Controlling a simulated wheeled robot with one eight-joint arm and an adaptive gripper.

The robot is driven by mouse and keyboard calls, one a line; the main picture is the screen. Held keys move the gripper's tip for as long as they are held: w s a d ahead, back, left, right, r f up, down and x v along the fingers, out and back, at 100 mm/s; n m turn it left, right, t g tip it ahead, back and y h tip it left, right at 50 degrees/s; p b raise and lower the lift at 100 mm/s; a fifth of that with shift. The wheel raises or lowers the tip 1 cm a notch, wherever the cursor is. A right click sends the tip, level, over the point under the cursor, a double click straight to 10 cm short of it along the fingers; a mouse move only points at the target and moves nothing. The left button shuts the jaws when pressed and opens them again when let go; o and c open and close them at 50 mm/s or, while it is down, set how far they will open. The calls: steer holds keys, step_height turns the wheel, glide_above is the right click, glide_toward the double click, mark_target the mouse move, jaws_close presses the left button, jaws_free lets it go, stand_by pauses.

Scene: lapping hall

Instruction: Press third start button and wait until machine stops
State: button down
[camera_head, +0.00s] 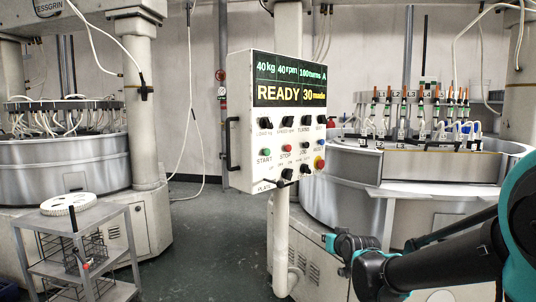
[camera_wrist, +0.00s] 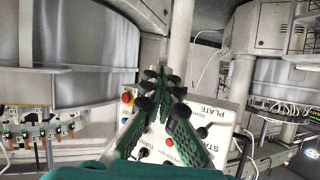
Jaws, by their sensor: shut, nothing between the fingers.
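A white control panel (camera_head: 243,150) stands on a post at the centre of the head view, with a display reading READY and 30 made. Its green START button (camera_head: 266,152) is left of the red STOP button (camera_head: 286,155). The panel also shows upside down in the wrist view (camera_wrist: 228,125), with the red STOP button (camera_wrist: 169,142) between my fingers; I cannot make out the green button there. My gripper (camera_wrist: 164,86) is shut and empty, its fingers in front of the panel. In the head view my wrist is low right of the post, with the fingers not clear.
A large round lapping machine (camera_head: 340,185) stands right, behind the panel, with several labelled hoses on top. Another machine (camera_head: 65,170) stands left. A grey cart (camera_head: 100,222) with a white disc (camera_head: 68,204) is front left. The panel has a black side handle (camera_head: 229,145). Floor (camera_head: 215,235) between is clear.

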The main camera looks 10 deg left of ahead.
mark_target(266, 152)
steer(key=w+a+r+t+y, duration=0.1)
steer(key=w+a+r+t, duration=0.2)
steer(key=r, duration=0.5)
steer(key=w+a+r+m+t+y, duration=0.1)
steer(key=w+a+r+t, duration=0.2)
steer(key=a+r, duration=0.2)
steer(key=w+a+r+t, duration=0.3)
steer(key=a+r, duration=0.2)
steer(key=r, duration=0.6)
steer(key=shift+w+r+t+y, duration=0.25)
steer(key=shift+r+t+y, duration=0.15)
steer(key=w+a, duration=0.5)
steer(key=a, duration=0.2)
steer(key=shift+w, duration=0.15)
steer(key=shift+w+a, duration=0.25)
steer(key=shift+a, duration=0.05)
